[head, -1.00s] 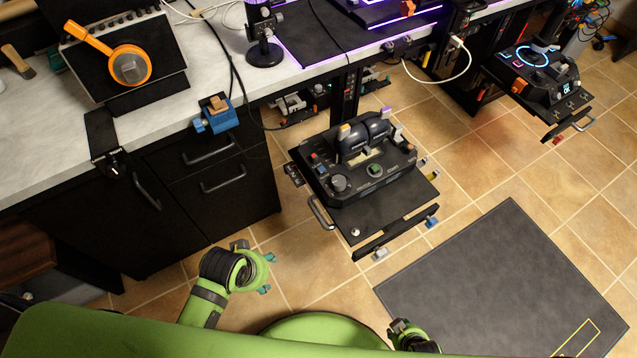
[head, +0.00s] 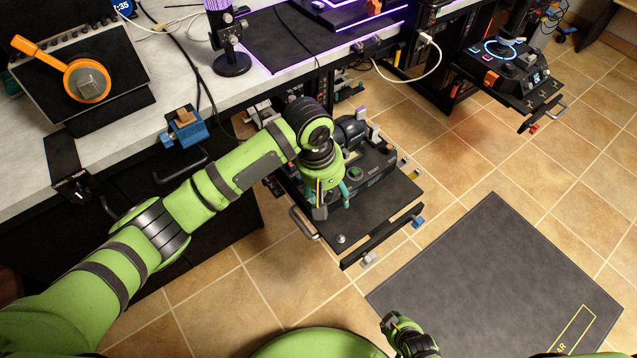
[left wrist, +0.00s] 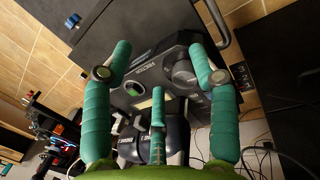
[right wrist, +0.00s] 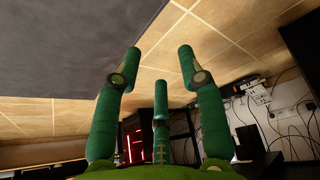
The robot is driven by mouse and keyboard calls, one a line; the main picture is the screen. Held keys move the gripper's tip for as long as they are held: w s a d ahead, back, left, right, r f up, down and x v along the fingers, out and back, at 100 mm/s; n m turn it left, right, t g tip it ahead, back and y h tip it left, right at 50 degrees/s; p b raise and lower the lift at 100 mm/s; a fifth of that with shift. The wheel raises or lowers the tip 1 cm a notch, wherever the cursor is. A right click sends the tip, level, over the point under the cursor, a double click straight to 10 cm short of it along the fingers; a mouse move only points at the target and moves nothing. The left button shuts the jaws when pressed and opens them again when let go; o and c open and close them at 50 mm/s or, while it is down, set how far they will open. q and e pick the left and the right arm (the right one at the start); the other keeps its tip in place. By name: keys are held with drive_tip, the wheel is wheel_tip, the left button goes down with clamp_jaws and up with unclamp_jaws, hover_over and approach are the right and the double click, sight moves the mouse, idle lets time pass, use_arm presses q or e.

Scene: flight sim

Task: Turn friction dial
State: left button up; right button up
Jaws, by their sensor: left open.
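The throttle panel (head: 378,192) is a dark box on a pull-out tray below the desk. A grey round dial (left wrist: 184,74), seemingly the friction dial, shows in the left wrist view between my fingers, nearer the right one. My left gripper (head: 331,203) is open above the panel's near left part and hides the dial in the head view. Its teal fingers (left wrist: 158,50) are spread and hold nothing; contact with the dial cannot be told. My right gripper (right wrist: 160,55) is open and empty, low near the floor mat.
A green button (left wrist: 135,88) sits beside the dial, and throttle levers (head: 350,130) stand behind it. A tray handle (head: 302,222) is at the panel's left. The desk (head: 130,150) edge runs beside my left arm. A dark mat (head: 495,275) lies on the tiled floor.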

use_arm(q)
drive_tip(key=w+a+r+n, duration=0.1)
drive_tip(key=w+r+n+y, duration=0.1)
drive_tip(key=w+a, duration=0.1)
drive_tip(key=w, duration=0.1)
drive_tip(key=shift+a+r+n, duration=0.3)
drive_tip(key=shift+r+n, duration=0.1)
drive_tip(key=shift+w, duration=0.1)
drive_tip(key=f, duration=0.3)
drive_tip(key=f+b, duration=0.1)
drive_tip(key=f, duration=0.2)
drive_tip(key=shift+w+d+f+b, duration=0.2)
drive_tip(key=shift+f+b, duration=0.1)
drive_tip(key=shift+f, duration=0.1)
drive_tip(key=c, duration=1.1)
